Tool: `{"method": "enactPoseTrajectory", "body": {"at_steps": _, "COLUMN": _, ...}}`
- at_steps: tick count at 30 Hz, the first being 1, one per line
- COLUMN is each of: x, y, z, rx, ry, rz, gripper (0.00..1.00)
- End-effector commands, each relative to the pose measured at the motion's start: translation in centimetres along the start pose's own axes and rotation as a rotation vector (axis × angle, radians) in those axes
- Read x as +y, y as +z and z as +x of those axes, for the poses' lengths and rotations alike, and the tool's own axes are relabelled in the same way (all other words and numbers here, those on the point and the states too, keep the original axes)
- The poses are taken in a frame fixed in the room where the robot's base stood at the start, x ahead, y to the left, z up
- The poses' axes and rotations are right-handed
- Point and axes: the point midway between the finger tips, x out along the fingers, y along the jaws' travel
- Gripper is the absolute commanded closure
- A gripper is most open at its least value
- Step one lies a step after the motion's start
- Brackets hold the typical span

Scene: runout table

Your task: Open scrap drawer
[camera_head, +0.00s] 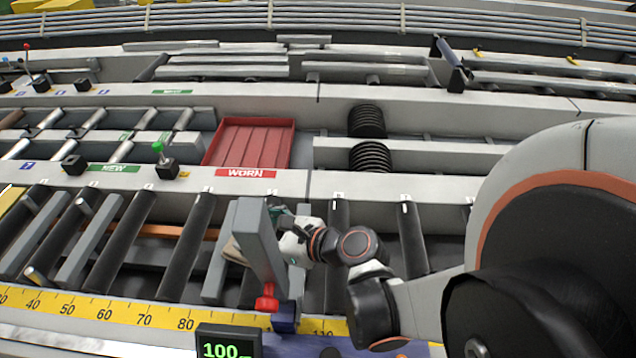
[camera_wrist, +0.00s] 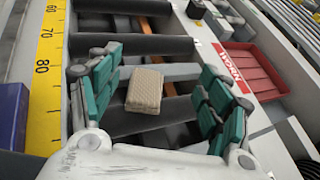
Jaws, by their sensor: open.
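No drawer marked as scrap can be made out in either view. My gripper (camera_wrist: 160,82) is open, its teal-padded fingers spread wide. A tan ribbed block (camera_wrist: 144,90) shows between the fingers in the wrist view, with no finger visibly touching it. In the head view my gripper (camera_head: 284,232) is low over the black rollers, partly hidden behind a grey upright bar (camera_head: 261,243). The tan block (camera_head: 232,250) shows only partly there, left of the bar.
A red tray (camera_head: 250,145) labelled WORN lies behind the rollers, and it also shows in the wrist view (camera_wrist: 250,72). A yellow ruler strip (camera_head: 118,312) runs along the front. A display (camera_head: 228,343) reads 100. The red-tipped stop (camera_head: 267,300) stands close to my gripper.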

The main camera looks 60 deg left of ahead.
Motion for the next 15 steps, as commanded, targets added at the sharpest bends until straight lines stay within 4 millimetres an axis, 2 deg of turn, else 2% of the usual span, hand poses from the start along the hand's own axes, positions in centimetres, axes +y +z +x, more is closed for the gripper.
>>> {"method": "enactPoseTrajectory", "body": {"at_steps": 4, "x": 0.4, "y": -1.5, "z": 0.9, "rx": -0.003, "ry": 0.004, "rz": 0.007, "gripper": 0.28}}
{"method": "enactPoseTrajectory", "body": {"at_steps": 12, "x": 0.7, "y": -6.5, "z": 3.0, "rx": -0.003, "ry": 0.004, "rz": 0.005, "gripper": 0.28}}
{"method": "enactPoseTrajectory", "body": {"at_steps": 15, "x": 0.9, "y": -7.7, "z": 3.8, "rx": -0.003, "ry": 0.005, "rz": 0.004, "gripper": 0.28}}
